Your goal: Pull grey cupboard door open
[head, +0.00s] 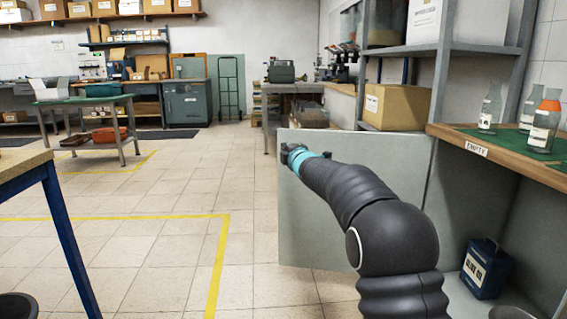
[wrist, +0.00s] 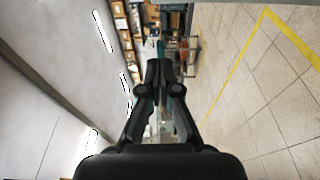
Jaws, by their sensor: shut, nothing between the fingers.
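The grey cupboard door (head: 315,225) stands swung out into the room in the head view, below the counter on the right. The cupboard's inside (head: 465,215) shows to the right of it. My arm reaches across the door's front from the lower right. My gripper (head: 288,152) is at the door's upper left edge; I cannot tell whether it touches the door. In the wrist view my gripper (wrist: 158,75) has its fingers together with nothing between them. I cannot make out the door or a handle there.
A blue can (head: 486,268) stands inside the cupboard. Glass bottles (head: 490,108) stand on the green-topped counter (head: 520,165), labelled EMPTY. A cardboard box (head: 396,106) sits on the shelf behind the door. A blue-legged table (head: 68,235) is at the left. The tiled floor between is clear.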

